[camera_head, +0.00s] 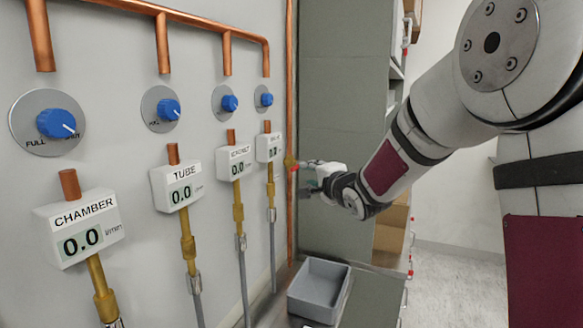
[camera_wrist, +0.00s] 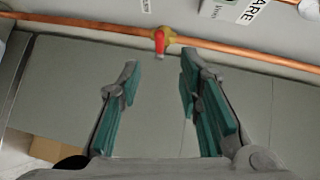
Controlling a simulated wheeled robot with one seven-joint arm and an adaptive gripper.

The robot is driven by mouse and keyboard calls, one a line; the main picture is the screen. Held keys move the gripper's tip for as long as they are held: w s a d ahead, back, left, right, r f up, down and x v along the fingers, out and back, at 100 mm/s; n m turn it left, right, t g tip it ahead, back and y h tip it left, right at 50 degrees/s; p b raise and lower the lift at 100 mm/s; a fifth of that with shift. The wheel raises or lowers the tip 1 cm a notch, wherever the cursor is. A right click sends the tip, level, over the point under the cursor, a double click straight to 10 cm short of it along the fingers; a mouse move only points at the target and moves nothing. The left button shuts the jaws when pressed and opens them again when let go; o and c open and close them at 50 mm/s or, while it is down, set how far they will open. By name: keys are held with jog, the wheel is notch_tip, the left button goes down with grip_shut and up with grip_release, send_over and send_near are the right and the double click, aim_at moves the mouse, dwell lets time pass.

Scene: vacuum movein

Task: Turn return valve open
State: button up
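The return valve appears as a brass valve body with a red handle (camera_wrist: 159,42) on a copper pipe in the wrist view. In the head view the valve (camera_head: 290,162) is small, on the thin vertical copper pipe right of the panels. In the wrist view my gripper (camera_wrist: 158,72) is open, its two green-padded fingers apart and empty. The red handle lies just beyond the fingertips, roughly between them, not touching as far as I can see.
Blue knobs (camera_head: 57,123) and flow meters (camera_head: 80,229) line the wall at left, under a copper manifold (camera_head: 190,18). A grey bin (camera_head: 319,289) stands below my gripper. Shelving with cardboard boxes (camera_head: 391,227) is behind. White labels (camera_wrist: 232,9) hang near the pipe.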

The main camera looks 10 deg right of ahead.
aim_at(296, 169)
jog(key=w, duration=0.4)
jog(key=w+a+f, duration=0.1)
jog(key=w, duration=0.3)
jog(key=w+a+f, duration=0.1)
jog(key=w, duration=0.3)
jog(key=shift+r, duration=0.1)
jog(key=shift+d, duration=0.1)
grip_shut()
